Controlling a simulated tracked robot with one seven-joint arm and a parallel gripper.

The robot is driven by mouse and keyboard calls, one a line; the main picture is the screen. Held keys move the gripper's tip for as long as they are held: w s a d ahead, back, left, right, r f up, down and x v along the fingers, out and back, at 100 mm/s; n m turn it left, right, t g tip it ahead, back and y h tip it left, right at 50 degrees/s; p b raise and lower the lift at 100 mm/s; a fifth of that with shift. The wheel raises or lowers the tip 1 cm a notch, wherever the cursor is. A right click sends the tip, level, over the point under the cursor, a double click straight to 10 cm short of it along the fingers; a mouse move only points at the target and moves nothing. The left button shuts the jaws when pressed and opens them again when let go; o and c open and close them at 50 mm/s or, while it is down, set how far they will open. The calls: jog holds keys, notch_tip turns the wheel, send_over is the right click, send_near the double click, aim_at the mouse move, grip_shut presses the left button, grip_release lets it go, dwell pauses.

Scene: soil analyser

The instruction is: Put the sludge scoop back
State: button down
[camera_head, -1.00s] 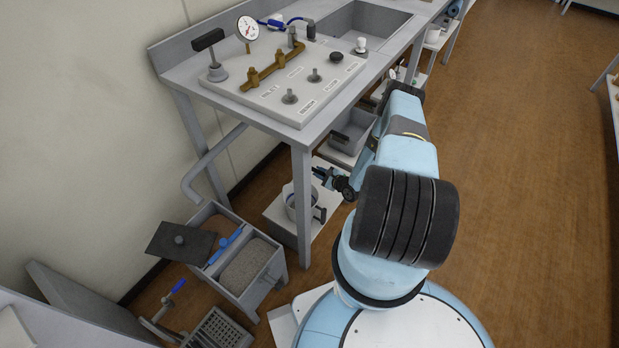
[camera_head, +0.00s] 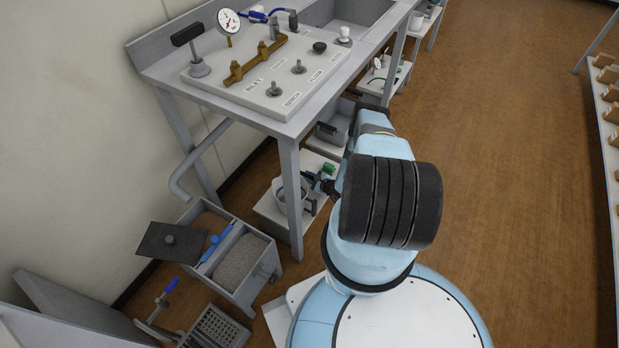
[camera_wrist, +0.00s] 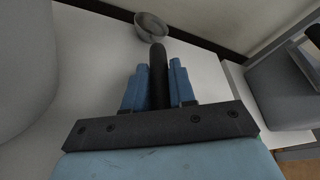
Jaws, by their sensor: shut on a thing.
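The sludge scoop (camera_wrist: 151,26) shows in the wrist view as a small grey bowl on a dark handle. My gripper (camera_wrist: 158,82) is shut on the handle between its blue fingers, with the bowl pointing away. The bowl is over or on a pale shelf surface; I cannot tell whether it touches. In the head view my gripper (camera_head: 316,182) is low beside the bench, at the low shelf (camera_head: 272,211), close to a grey pot (camera_head: 291,192). The scoop is too small or hidden to make out there.
The bench (camera_head: 288,130) and its leg (camera_head: 291,205) stand close to my arm. A grey bin (camera_head: 333,130) sits under the bench. A two-part trough (camera_head: 240,262) with a dark lid (camera_head: 171,240) is on the floor. Floor to the right is free.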

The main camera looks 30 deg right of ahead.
jog(key=c, duration=0.9)
grip_release()
jog(key=shift+w+f, duration=0.1)
jog(key=shift+c, duration=0.2)
jog(key=v, duration=1.2)
